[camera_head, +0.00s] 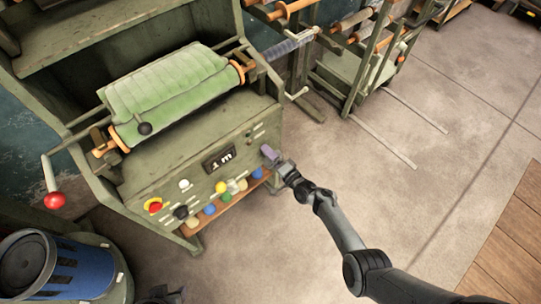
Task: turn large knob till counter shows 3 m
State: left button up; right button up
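The counter (219,159) on the front panel of the green machine reads "1 m" in light characters on a dark display. A purple-grey knob (268,152) sits on the panel to the right of the counter. My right gripper (277,163) is right at this knob, its arm coming from the lower right. The fingers are small and merge with the knob, so I cannot tell whether they are closed on it. A dark part at the bottom edge seems to be my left gripper (165,294), mostly cut off and away from the panel.
A green padded roll (165,92) lies on top of the machine. A red ball-ended lever (54,200) juts out left. A blue drum (80,270) stands lower left. The floor at right is open.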

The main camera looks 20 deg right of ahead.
jog(key=shift+s+d+p, duration=0.2)
jog(key=shift+s+p, duration=0.15)
jog(key=shift+s, duration=0.05)
jog(key=p+v, duration=0.3)
jog(key=v, duration=0.7)
jog(key=shift+p, duration=0.3)
